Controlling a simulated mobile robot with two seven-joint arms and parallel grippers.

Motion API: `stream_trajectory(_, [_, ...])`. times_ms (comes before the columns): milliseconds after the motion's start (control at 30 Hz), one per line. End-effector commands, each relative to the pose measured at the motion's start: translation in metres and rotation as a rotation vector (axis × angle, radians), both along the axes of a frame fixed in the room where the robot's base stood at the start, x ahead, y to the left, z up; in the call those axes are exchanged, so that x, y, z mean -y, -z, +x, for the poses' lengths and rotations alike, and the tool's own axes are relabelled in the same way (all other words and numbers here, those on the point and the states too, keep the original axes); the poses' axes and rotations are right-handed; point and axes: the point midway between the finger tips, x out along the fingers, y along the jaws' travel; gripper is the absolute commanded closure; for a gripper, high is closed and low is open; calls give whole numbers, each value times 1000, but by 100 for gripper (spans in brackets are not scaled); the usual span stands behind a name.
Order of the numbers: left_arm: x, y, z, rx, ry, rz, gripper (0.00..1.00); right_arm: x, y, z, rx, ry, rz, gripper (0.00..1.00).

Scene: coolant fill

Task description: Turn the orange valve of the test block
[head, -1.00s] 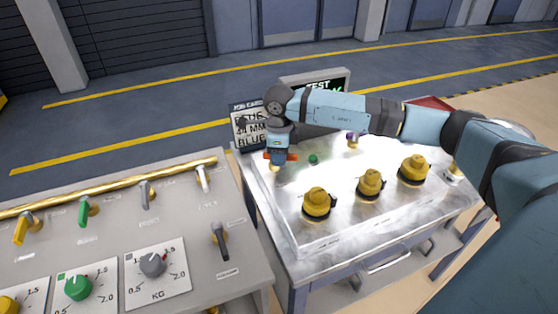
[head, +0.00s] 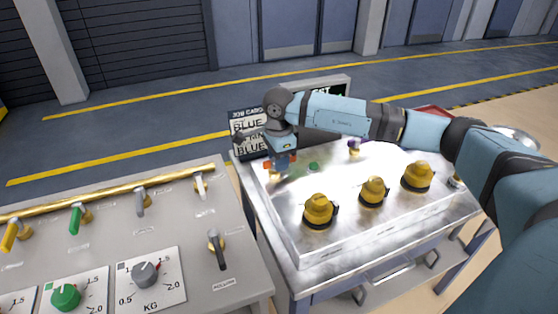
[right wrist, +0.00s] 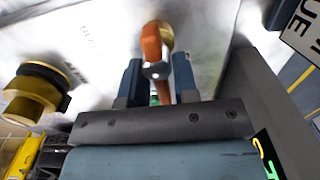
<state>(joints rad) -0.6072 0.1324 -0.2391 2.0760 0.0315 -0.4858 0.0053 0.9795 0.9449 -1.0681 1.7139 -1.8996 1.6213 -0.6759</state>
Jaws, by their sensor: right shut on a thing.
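The orange valve (right wrist: 151,42) sits on the pale metal top of the test block (head: 290,215), near its far left corner. In the right wrist view its orange handle stands between the two fingers, with a brass base behind it. My right gripper (right wrist: 157,72) is shut on this handle. In the head view the right gripper (head: 281,163) points down over the valve, hiding most of it; small orange parts show on both sides. My left gripper is not in view.
Several yellow knobs (head: 319,210) stand along the block's near side. A green button (head: 313,167) and a purple-topped fitting (head: 354,145) are right of the valve. A job card (head: 248,124) stands behind. A grey panel with levers (head: 216,249) and dials is at left.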

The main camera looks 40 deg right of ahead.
Motion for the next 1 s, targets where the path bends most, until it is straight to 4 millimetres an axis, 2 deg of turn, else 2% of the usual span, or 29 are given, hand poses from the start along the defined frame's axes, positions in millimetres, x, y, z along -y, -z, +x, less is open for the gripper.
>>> stream_trajectory(300, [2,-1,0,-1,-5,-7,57,0,-2,1,2,-1,2,96])
stream_trajectory(333, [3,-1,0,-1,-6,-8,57,0,-2,1,2,-1,2,66])
stream_trajectory(400, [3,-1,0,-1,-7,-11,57,0,-1,1,2,0,2,50])
stream_trajectory(767, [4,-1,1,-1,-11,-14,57,0,-5,0,2,0,1,48])
stream_trajectory(867, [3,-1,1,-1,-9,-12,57,0,-16,1,3,0,-1,48])
stream_trajectory(1000, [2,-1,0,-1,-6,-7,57,0,-45,1,5,0,1,48])
